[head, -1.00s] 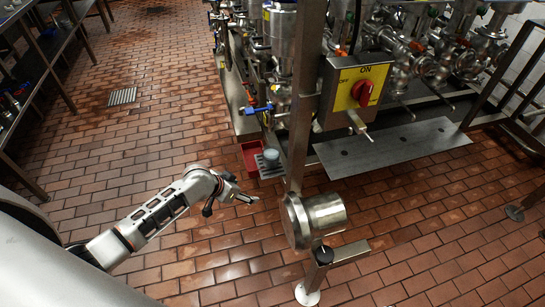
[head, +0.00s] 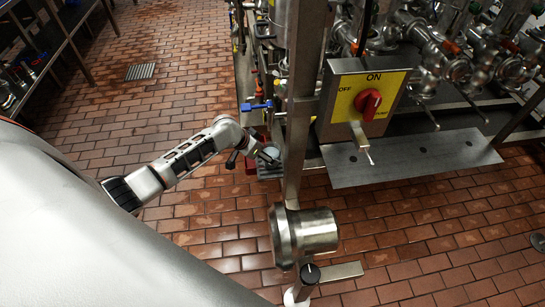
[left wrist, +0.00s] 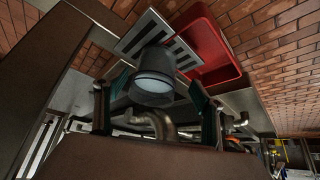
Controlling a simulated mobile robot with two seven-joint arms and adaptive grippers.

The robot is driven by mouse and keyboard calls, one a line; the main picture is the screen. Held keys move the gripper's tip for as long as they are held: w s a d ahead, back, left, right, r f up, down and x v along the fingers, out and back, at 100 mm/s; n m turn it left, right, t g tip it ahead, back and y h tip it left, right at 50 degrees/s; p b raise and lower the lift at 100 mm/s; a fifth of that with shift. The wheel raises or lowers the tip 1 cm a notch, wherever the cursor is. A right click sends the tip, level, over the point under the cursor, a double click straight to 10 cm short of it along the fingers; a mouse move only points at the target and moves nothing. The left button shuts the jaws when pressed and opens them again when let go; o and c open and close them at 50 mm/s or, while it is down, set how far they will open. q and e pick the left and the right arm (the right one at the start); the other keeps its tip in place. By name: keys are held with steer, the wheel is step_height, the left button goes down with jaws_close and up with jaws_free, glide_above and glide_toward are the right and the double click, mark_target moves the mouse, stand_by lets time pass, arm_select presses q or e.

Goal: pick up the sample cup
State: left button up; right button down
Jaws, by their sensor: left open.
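The sample cup (left wrist: 153,76) is a grey, round cup with a pale face, on a slotted grey grate in the left wrist view. In the head view the cup (head: 271,150) shows only in part, behind my gripper. My left gripper (left wrist: 153,105) is open, with one finger on each side of the cup in the picture. I cannot tell whether the fingers touch it. In the head view my left gripper (head: 266,157) is close to the cup and the post. My right gripper is not in view.
A red bin (left wrist: 215,45) is beside the grate (left wrist: 183,57). A steel post (head: 297,140) stands just right of my gripper, with a yellow switch box (head: 345,105) on it. A steel drum-shaped part (head: 312,230) is nearer.

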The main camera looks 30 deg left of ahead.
arm_select(q)
steer(key=shift+w+d+f, duration=0.15)
steer(key=shift+d+f, duration=0.1)
steer(key=shift+f, duration=0.2)
steer(key=b+x, duration=0.1)
steer(key=x, duration=0.1)
steer(key=b+x, duration=0.1)
steer(key=shift+d+f, duration=0.25)
steer(key=shift+f, duration=0.2)
steer(key=shift+w, duration=0.25)
steer(key=shift+r, duration=0.2)
steer(key=c, duration=1.4)
steer(key=shift+c, duration=0.5)
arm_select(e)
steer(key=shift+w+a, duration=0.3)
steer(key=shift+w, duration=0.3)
arm_select(q)
steer(key=shift+r, duration=0.1)
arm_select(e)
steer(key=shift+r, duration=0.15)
